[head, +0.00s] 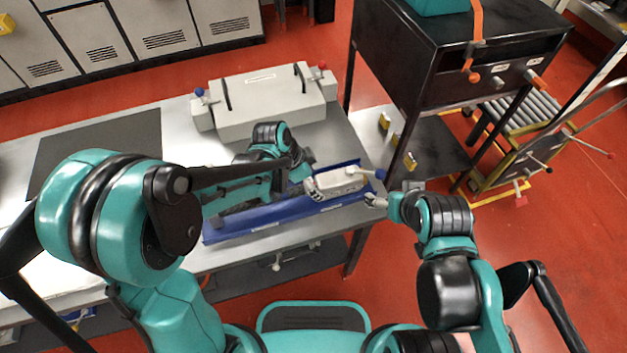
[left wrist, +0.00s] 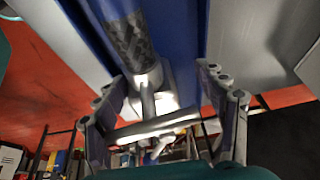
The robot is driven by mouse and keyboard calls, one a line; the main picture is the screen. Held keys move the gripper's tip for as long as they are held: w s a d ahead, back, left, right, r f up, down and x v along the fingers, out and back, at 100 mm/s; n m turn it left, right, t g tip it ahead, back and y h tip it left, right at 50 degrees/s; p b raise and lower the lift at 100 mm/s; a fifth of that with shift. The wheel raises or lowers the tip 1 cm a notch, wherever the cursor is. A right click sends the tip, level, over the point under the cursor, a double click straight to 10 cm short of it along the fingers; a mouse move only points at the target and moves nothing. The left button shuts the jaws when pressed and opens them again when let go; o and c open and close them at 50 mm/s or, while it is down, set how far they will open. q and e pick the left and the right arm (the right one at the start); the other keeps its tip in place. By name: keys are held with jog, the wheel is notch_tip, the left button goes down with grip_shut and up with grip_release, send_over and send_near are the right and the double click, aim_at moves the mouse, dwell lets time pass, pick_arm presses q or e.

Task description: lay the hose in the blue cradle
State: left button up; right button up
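The long blue cradle (head: 225,233) lies along the front right of the metal table. In the left wrist view, a dark braided hose (left wrist: 128,38) with a metal end fitting (left wrist: 150,82) runs over the blue surface; I cannot tell whether it rests in the cradle. My left gripper (left wrist: 162,85) has its fingers wide apart on both sides of the fitting. A metal crossbar spans between them; contact is unclear. In the head view my left arm hides much of the cradle. My right gripper (head: 376,201) is beside the cradle's right end; its fingers are too small to read.
A pale module (head: 338,182) with dark handles sits at the cradle's right part. A large grey case (head: 265,103) stands at the table's back, with a dark mat (head: 95,150) to its left. A black cart (head: 420,75) stands beyond the table's right edge.

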pick_arm(q)
jog(key=shift+r, duration=0.25)
jog(key=p+v, duration=0.5)
jog(key=v, duration=0.7)
jog(key=s+a+r+n+t+y, duration=0.2)
jog(key=s+a+n, duration=0.3)
jog(key=a+n, duration=0.2)
jog(key=s+a+r+n+t+y, duration=0.2)
jog(key=s+a+r+n+t, duration=0.1)
jog(key=s+a+n, duration=0.2)
jog(key=a+n, duration=0.1)
jog(key=n, duration=0.1)
jog(key=shift+s+a+r+n, duration=0.2)
jog(key=shift+a+r+n, duration=0.1)
jog(key=shift+a, duration=0.1)
